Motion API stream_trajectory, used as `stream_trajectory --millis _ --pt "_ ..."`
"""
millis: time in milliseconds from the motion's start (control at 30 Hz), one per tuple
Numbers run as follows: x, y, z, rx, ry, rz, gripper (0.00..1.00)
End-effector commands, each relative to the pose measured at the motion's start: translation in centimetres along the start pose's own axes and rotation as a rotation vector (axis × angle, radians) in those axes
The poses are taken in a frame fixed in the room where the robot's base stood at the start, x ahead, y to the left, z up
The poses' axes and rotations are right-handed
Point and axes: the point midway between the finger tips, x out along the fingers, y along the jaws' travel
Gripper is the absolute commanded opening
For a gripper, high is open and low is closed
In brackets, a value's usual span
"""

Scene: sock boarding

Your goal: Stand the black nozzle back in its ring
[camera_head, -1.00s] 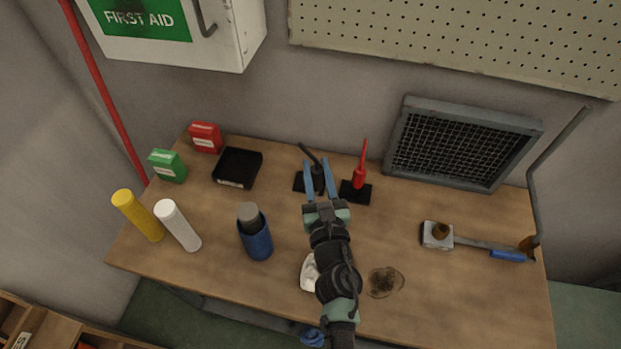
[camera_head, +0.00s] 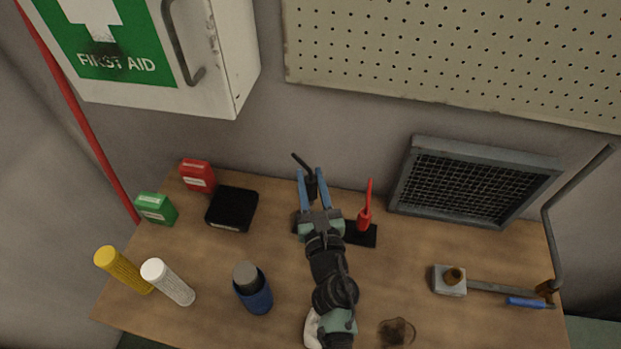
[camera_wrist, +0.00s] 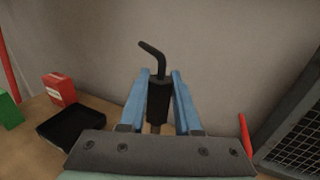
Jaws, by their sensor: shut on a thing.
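My gripper (camera_head: 313,178) is shut on the black nozzle (camera_head: 311,188), with a blue finger on each side of its body. In the wrist view the black nozzle (camera_wrist: 158,98) is roughly upright, its bent tip pointing up and left. It appears raised above the table's back edge. A dark base plate (camera_head: 296,223) shows partly at the left of my gripper; the rest is hidden by my gripper, and I cannot make out its ring. A red nozzle (camera_head: 365,217) stands on another black plate (camera_head: 366,238) just to the right.
A black tray (camera_head: 232,209), red box (camera_head: 198,176) and green box (camera_head: 156,208) are at the left. A blue cup (camera_head: 255,296) stands in front, left of my arm. A mesh-panelled grey frame (camera_head: 470,182) leans on the back wall at the right.

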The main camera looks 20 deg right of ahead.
Motion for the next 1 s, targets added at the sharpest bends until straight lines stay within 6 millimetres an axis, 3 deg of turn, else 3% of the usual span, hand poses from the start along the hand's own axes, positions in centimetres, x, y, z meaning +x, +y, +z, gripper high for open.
stream_trajectory --millis 1000 --pt "0.0 0.1 -5.6 0.000 0.000 0.001 0.00"
